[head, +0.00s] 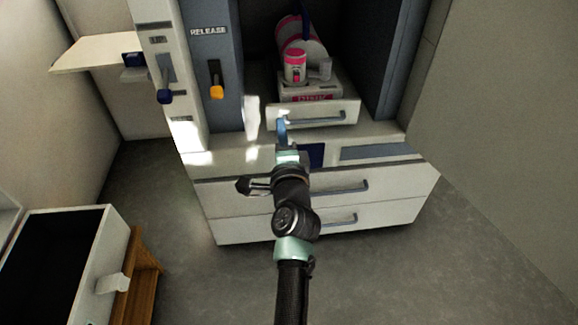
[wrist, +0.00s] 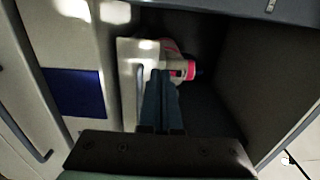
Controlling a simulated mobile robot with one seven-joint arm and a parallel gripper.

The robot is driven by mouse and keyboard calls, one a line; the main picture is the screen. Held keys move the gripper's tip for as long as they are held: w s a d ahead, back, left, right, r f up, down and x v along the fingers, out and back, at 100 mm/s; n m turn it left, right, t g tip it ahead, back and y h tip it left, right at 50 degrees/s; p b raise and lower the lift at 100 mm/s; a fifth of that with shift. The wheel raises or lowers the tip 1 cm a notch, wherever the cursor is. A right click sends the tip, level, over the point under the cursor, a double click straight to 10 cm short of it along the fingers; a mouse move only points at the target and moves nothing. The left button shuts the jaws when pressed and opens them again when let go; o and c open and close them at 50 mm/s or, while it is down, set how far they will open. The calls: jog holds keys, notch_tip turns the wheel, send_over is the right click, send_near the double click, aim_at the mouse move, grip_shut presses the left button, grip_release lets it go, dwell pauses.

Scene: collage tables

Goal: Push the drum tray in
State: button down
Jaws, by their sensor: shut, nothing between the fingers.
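The drum tray (head: 345,112) has a white front with a grey bar handle and sticks out from the dark opening of the machine. On it are a pink-labelled box (head: 312,92), a white and pink jar (head: 294,67) and a pink and white drum (head: 297,30). My gripper (head: 282,122) is shut and empty, its blue fingers at the left part of the tray front. In the wrist view the fingers (wrist: 161,80) overlap the white tray front (wrist: 126,52); I cannot tell whether they touch it.
The machine's blue-grey side panel (head: 386,65) bounds the opening on the right. A RELEASE panel with a yellow-tipped lever (head: 216,92) stands left. Two drawers (head: 400,190) lie below. An open white bin (head: 110,250) stands at lower left. The floor at right is clear.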

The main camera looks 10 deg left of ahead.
jog(key=p+v, duration=0.2)
jog(key=v, duration=0.6)
jog(key=shift+f, duration=0.25)
